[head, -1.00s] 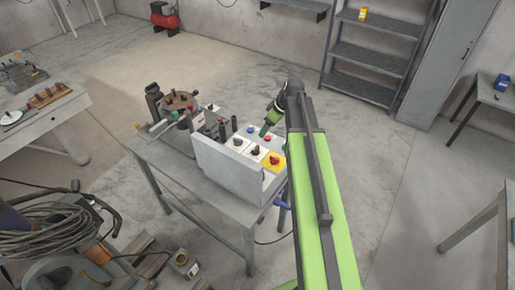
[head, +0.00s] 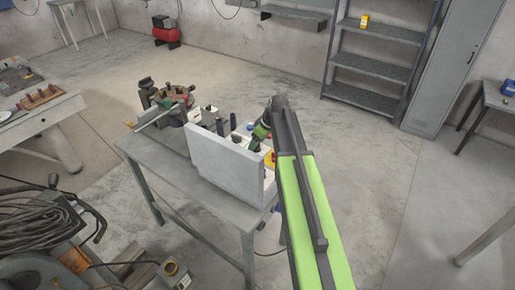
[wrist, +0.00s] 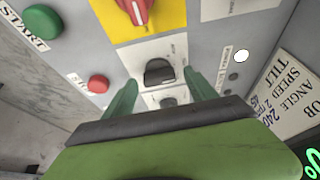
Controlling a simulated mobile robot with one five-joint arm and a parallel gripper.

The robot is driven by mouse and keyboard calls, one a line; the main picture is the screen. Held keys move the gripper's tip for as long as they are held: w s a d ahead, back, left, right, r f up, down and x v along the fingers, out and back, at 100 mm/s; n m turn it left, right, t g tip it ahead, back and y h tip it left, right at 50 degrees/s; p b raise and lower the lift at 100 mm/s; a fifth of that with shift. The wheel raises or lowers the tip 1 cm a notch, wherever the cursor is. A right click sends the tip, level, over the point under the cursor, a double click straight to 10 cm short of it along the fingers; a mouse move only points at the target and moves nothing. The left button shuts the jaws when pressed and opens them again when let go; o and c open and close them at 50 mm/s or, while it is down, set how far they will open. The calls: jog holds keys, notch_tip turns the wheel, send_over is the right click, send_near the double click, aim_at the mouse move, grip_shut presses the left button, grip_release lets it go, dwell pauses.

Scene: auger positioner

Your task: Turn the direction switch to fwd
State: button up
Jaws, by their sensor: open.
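A grey control box (head: 222,160) stands on a metal table; its side wall hides much of its panel in the head view.
A red knob (wrist: 136,10) on a yellow plate (wrist: 168,18) is above the switch in the wrist view. A red button (wrist: 98,84) and a green button (wrist: 42,21) are to the left. A labelled plate (wrist: 284,95) is at right. The metal table (head: 150,153) also carries a positioner (head: 168,100).

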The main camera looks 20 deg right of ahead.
jog(key=c, duration=1.4)
jog(key=shift+m, duration=0.3)
jog(key=m, duration=0.1)
jog(key=m+h, duration=0.1)
jog(key=m, duration=0.1)
jog(key=shift+s+a+t, duration=0.1)
jog(key=shift+a+t, duration=0.1)
jog(key=shift+t, duration=0.1)
jog(key=m+h, duration=0.2)
jog(key=m, duration=0.3)
jog(key=shift+m, duration=0.3)
jog(key=o, duration=1.4)
